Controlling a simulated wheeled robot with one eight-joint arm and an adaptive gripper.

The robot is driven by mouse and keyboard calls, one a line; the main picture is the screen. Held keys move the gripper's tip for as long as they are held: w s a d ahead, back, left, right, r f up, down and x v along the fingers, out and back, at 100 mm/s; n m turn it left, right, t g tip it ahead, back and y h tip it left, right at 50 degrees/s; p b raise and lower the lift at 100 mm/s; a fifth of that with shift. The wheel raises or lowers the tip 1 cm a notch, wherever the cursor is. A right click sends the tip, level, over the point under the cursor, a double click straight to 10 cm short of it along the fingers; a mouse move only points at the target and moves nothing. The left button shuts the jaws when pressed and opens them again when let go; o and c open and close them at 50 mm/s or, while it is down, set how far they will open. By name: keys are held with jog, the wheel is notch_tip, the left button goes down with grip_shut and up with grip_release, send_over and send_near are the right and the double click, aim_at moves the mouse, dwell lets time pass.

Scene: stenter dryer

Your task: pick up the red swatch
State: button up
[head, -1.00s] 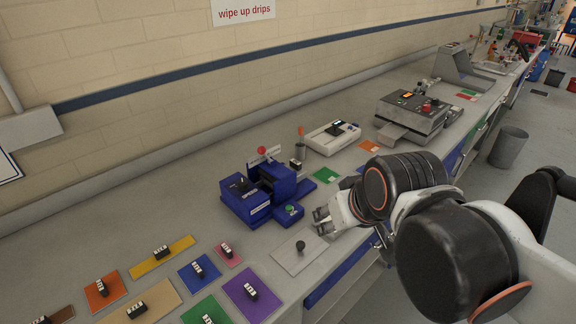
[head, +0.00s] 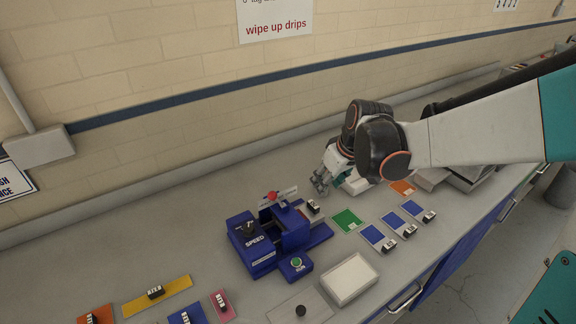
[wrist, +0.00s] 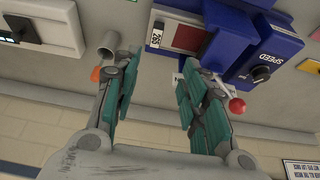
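A red swatch (wrist: 190,38) lies flat on the blue machine (wrist: 230,42) in the wrist view, with a black-and-white clip (wrist: 156,36) at its left end. In the head view this clip (head: 313,206) shows at the right of the blue machine (head: 268,238); I cannot make out the red cloth there. My gripper (wrist: 161,66) is open and empty, its teal fingers spread apart below the swatch in the picture. In the head view my gripper (head: 320,184) hangs just behind the clip, apart from it.
A red ball-topped lever (wrist: 237,105) stands close beside the right finger; a grey cup (wrist: 108,42) is near the left one. Green (head: 347,220) and several blue swatches (head: 373,236) lie right of the machine. The wall is behind.

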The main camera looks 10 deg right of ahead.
jog(key=b, duration=0.2)
send_over(315, 206)
jog(key=s, duration=0.2)
notch_tip(315, 206, down, 8)
jog(key=shift+w+f, duration=0.1)
jog(key=shift+w, duration=0.05)
jog(key=f+b, duration=0.1)
jog(key=f, duration=0.1)
jog(key=w+f+b, duration=0.1)
jog(key=f, duration=0.1)
jog(key=shift+d+f, duration=0.2)
jog(key=shift+f, duration=0.1)
jog(key=shift+w+a+f, duration=0.1)
jog(key=shift+f, duration=0.15)
grip_shut()
